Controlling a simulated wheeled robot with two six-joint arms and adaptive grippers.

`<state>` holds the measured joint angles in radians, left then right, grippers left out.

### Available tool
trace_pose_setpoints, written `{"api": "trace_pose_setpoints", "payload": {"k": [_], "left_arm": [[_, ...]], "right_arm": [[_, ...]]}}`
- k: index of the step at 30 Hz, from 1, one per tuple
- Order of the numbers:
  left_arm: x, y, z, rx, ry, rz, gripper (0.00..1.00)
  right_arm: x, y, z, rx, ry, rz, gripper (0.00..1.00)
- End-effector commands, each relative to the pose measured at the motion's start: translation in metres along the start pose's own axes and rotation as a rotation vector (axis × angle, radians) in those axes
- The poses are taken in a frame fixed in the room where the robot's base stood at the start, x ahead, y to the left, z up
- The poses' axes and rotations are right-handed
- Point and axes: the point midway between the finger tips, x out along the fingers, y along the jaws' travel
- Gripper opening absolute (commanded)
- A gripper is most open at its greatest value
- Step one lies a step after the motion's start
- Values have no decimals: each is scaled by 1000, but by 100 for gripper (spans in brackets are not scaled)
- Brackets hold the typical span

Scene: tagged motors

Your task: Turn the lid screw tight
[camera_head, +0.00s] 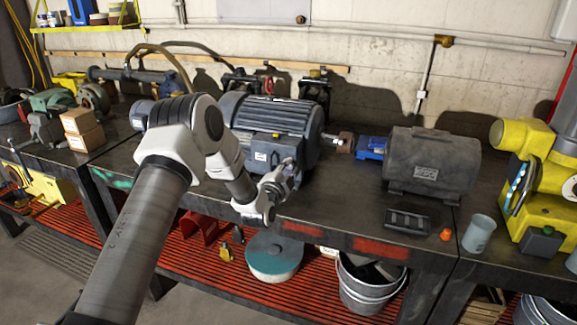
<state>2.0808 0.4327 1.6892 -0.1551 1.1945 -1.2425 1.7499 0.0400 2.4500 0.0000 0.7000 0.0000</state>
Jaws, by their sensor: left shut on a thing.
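A large dark ribbed motor (275,122) stands on the dark workbench, with a light label on its side facing me. My left arm comes in from the lower left and reaches to the front of this motor. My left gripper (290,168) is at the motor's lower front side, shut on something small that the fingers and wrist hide. I take this to be the lid screw, but I cannot make out its shape. The lid itself cannot be told apart from the motor's side. My right gripper does not show.
A black tray (408,221), an orange cap (445,234) and a grey cup (479,233) are near the bench front. A yellow machine (540,160) stands far right. Cardboard boxes (82,130) sit left.

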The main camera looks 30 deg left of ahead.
Motion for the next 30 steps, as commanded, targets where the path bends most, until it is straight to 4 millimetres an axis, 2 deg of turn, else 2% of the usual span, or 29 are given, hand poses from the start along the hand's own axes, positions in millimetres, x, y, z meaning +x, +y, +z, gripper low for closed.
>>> {"api": "trace_pose_setpoints", "payload": {"k": [1,30], "left_arm": [[-2,4,1,44,-4,15,0],[-3,4,1,950,3,18,0]], "right_arm": [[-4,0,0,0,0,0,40],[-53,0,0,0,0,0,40]]}}
